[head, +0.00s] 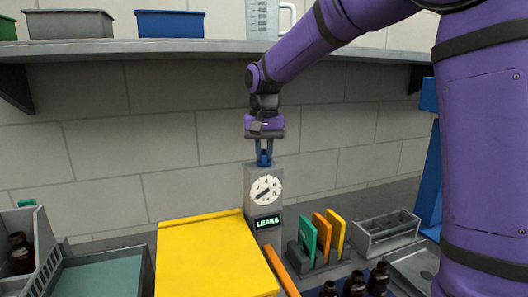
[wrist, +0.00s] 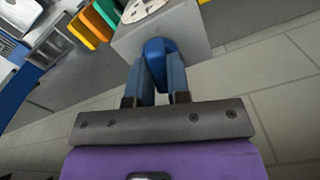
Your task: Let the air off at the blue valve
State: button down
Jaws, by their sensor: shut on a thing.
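The blue valve (head: 264,159) sits on top of a grey box with a round white dial (head: 266,189) and a lit sign reading LEAKS (head: 267,222). My gripper (head: 263,153) points down from above, with its fingers on either side of the valve. In the wrist view my gripper (wrist: 162,78) is shut on the blue valve (wrist: 158,52), which shows between the two fingers. The fingers hide part of the valve. The dial's needle is too small to read surely.
A yellow panel (head: 212,262) lies left of the box. A rack with green, orange and yellow plates (head: 321,233) and a grey tray (head: 383,233) stand to the right. Amber bottles (head: 355,284) stand in front. A shelf (head: 150,47) with bins runs above.

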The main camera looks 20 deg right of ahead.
aim_at(264, 152)
jog(key=shift+n, duration=1.2)
jog(key=c, duration=1.1)
grip_release()
jog(key=shift+r, duration=0.1)
notch_tip(264, 152, up, 11)
jog(key=shift+f, duration=0.2)
